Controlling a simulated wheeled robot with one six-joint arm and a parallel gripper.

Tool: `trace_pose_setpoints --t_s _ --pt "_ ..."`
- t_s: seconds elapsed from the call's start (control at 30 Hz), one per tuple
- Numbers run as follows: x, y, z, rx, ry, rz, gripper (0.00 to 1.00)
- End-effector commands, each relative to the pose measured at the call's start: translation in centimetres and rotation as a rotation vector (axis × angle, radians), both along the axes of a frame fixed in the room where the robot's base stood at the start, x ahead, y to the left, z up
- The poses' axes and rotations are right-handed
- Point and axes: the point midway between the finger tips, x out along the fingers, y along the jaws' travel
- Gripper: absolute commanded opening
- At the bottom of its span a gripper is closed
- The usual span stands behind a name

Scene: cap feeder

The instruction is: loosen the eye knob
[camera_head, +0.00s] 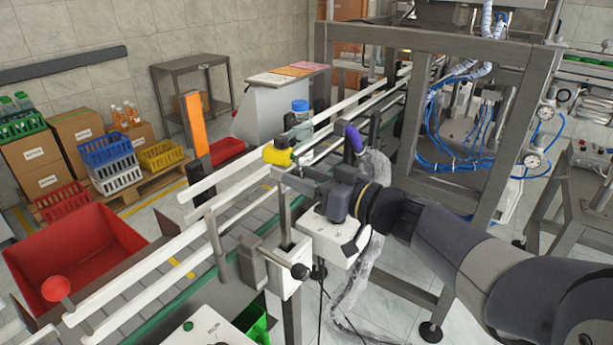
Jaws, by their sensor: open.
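A black round knob (300,271) sticks out from a pale bracket on the near side of the conveyor, below my gripper. A red ball knob (57,288) stands at the left end of the rails. I cannot tell for sure which is the eye knob. My gripper (290,178) is open, with its fingers pointing left just beside the yellow block. Whether they touch it is unclear, and the wrist hides what lies behind.
The conveyor with white guide rails (110,289) runs diagonally from lower left to upper right. A blue-capped bottle (300,114) stands on it beyond my gripper. A red bin (75,250) is at left.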

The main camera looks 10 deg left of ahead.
Motion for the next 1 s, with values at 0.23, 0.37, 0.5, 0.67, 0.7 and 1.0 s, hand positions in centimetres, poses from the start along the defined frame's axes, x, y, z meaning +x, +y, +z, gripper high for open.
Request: trace_pose_setpoints --t_s 0.23,0.37,0.5,0.67,0.7,1.0 --pt "-0.01 -0.02 -0.02 0.0 0.0 0.0 0.35" --pt "-0.02 -0.03 -0.02 0.0 0.0 0.0 0.24" --pt "-0.02 -0.02 -0.02 0.0 0.0 0.001 0.13" --pt "-0.02 -0.04 -0.02 0.0 0.0 0.0 0.0" --pt "-0.02 -0.03 -0.03 0.0 0.0 0.0 0.0" --pt "-0.03 -0.05 -0.26 0.02 0.048 0.0 0.0"
